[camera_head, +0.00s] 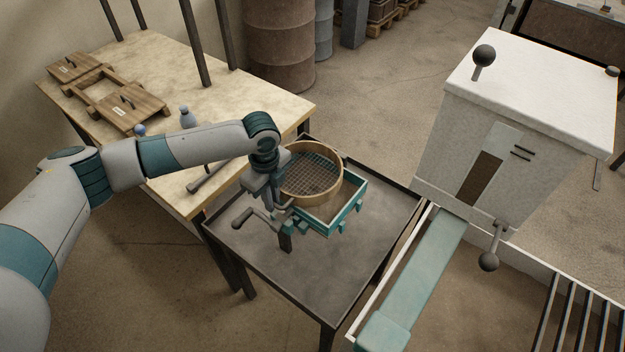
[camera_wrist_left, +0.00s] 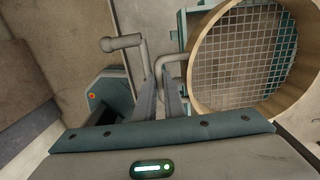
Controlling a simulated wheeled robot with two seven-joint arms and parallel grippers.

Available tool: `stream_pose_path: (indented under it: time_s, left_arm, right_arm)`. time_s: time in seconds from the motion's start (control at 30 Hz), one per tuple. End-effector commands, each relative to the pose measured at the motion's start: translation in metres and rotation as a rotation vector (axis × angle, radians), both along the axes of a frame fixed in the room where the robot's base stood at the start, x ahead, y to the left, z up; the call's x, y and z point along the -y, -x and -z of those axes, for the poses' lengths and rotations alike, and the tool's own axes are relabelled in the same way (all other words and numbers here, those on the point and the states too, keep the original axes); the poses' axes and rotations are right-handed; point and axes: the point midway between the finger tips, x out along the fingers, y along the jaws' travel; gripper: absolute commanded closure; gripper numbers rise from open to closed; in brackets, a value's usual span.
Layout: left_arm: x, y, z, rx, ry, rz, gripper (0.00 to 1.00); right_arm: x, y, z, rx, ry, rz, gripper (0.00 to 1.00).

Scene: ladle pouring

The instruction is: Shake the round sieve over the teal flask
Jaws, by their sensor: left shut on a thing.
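The round sieve (camera_head: 312,201) has a tan wooden rim and a wire mesh. It is over the teal flask (camera_head: 349,215), an open square frame on the dark metal table, and covers part of it. I cannot tell the gap between them. My left gripper (camera_head: 276,193) is beside the sieve's left side, shut on its grey handle. In the left wrist view the gripper (camera_wrist_left: 168,97) shows with its fingers together, a bent grey rod running toward the sieve (camera_wrist_left: 193,85), and part of the teal flask (camera_wrist_left: 190,18) behind. My right gripper is out of view.
The dark metal table (camera_head: 310,282) has bare room in front. A pale workbench (camera_head: 165,60) with wooden frames (camera_head: 128,108) and small tools stands at left. A white machine (camera_head: 535,95) with ball-ended levers stands at right, above a teal beam (camera_head: 425,275).

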Motion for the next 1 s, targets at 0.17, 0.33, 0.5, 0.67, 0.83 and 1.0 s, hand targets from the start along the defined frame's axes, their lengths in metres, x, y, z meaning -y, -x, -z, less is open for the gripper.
stream_pose_path:
  time_s: [0.17, 0.33, 0.5, 0.67, 0.83, 1.0]
  left_arm:
    - [0.004, 0.002, -0.001, 0.000, 0.000, 0.000, 1.00]
    - [0.018, 0.012, -0.003, -0.001, 0.002, 0.004, 1.00]
    - [0.037, 0.024, -0.002, -0.001, 0.002, 0.003, 1.00]
    - [0.046, 0.031, -0.001, -0.001, 0.000, 0.002, 1.00]
    - [0.047, 0.031, 0.000, 0.000, 0.000, 0.000, 1.00]
    - [0.047, 0.031, 0.000, 0.000, 0.000, 0.000, 0.74]
  right_arm:
    - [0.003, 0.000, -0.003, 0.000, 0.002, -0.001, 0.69]
    - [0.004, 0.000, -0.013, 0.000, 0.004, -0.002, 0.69]
    - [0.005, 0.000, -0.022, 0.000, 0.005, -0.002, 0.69]
    - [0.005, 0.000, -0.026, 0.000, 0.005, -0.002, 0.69]
    - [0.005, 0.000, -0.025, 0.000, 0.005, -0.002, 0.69]
    - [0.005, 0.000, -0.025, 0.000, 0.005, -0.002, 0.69]
